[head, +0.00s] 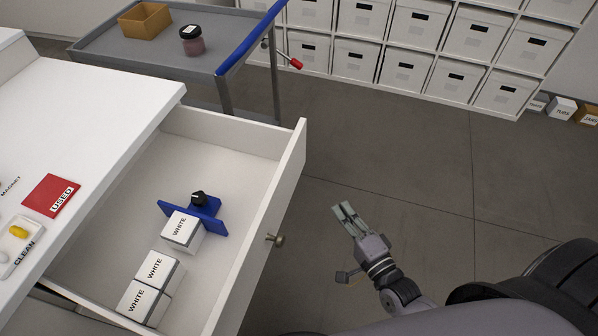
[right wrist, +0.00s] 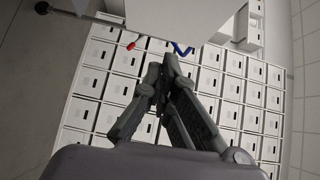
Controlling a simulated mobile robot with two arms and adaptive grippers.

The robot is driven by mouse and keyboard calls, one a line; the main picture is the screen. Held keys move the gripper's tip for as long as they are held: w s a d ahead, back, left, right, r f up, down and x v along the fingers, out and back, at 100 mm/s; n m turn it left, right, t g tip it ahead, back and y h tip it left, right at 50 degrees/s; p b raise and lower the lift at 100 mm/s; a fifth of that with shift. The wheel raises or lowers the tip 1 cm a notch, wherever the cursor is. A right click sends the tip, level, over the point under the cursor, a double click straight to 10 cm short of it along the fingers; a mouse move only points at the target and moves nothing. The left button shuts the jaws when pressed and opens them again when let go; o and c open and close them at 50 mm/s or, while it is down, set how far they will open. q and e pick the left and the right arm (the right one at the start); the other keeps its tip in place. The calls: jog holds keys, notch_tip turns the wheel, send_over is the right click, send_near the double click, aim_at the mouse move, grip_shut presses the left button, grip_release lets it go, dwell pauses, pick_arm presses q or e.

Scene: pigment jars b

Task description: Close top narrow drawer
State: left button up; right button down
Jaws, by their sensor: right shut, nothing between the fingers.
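The white drawer (head: 257,229) stands pulled out from under the white counter (head: 95,95) in the head view. A small round knob (head: 276,240) sits on its front. Inside are several white boxes marked WHITE (head: 156,269) and a blue holder (head: 206,213) with a black-topped item. My right gripper (head: 344,212) is to the right of the drawer front, apart from it, over the floor. Its fingers are together and empty. In the right wrist view the gripper (right wrist: 165,85) points toward a pale furniture piece at the top. My left gripper is not seen.
A grey cart (head: 170,60) with a blue handle (head: 252,38), a tan box and a dark-lidded jar (head: 192,42) stands beyond the drawer. Shelves of white boxes (head: 405,65) line the back. The floor (head: 420,160) right of the drawer is clear.

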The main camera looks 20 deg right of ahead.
jog(key=r, duration=0.1)
jog(key=p, duration=0.1)
send_near(298, 162)
jog(key=w+d, duration=0.2)
jog(key=d, duration=0.1)
jog(key=w+a, duration=0.1)
jog(key=a, duration=0.1)
jog(key=w+a+p, duration=0.1)
jog(key=a, duration=0.1)
jog(key=shift+w, duration=0.3)
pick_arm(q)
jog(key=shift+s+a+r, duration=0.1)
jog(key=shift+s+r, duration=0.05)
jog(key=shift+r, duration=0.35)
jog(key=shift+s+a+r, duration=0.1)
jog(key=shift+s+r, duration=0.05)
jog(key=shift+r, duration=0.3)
pick_arm(e)
jog(key=shift+d, duration=0.1)
